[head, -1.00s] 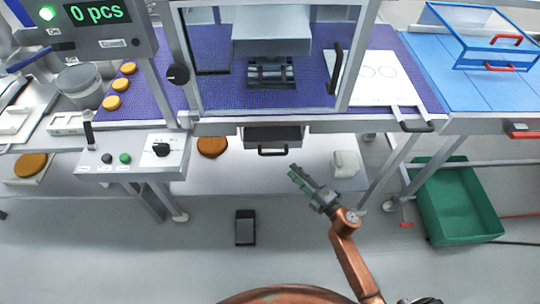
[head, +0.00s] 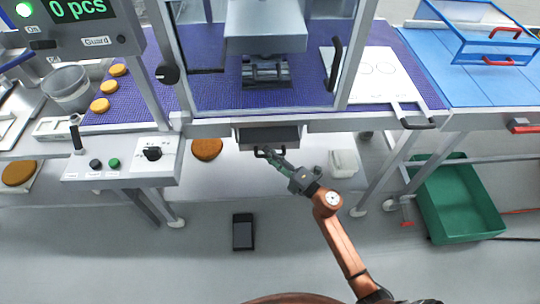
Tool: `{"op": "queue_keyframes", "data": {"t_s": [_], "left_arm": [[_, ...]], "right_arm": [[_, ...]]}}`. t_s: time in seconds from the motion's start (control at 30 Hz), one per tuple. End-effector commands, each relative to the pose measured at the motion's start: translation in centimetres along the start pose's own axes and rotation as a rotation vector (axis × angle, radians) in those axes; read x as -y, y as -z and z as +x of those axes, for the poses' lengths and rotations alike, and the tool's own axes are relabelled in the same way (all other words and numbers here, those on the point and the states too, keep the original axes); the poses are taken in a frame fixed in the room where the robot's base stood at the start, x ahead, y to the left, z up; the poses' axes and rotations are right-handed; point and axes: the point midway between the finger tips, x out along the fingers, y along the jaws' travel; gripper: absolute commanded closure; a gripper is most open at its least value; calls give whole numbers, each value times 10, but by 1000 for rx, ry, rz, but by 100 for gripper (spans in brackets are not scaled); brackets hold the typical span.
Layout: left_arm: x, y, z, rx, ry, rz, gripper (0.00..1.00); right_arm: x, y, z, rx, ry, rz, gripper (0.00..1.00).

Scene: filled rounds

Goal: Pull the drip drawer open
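The drip drawer (head: 268,136) is a dark grey box under the front edge of the machine, with a dark bar handle (head: 262,152) on its front. It appears pushed in under the table edge. My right gripper (head: 268,155) is at the handle, reaching up from the lower right. Its fingertips overlap the handle in the picture. I cannot tell whether the fingers are closed around the bar. My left gripper is not in view.
A control box (head: 125,161) with a knob and buttons sits left of the drawer. A white lower shelf (head: 240,180) holds a brown round (head: 206,148) and a white container (head: 343,163). A green crate (head: 458,205) stands right. Floor in front is mostly clear, with a black pedal (head: 243,232).

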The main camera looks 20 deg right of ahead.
Motion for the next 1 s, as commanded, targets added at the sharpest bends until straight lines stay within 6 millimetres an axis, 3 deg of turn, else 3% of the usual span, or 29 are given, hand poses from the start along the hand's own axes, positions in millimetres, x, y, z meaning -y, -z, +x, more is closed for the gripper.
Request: {"op": "queue_keyframes", "data": {"t_s": [0.13,0.53,1.0], "left_arm": [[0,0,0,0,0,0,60],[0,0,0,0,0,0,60],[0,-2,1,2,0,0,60]], "right_arm": [[0,0,0,0,0,1,73],[0,0,0,1,0,1,100],[0,0,0,1,1,1,100]]}}
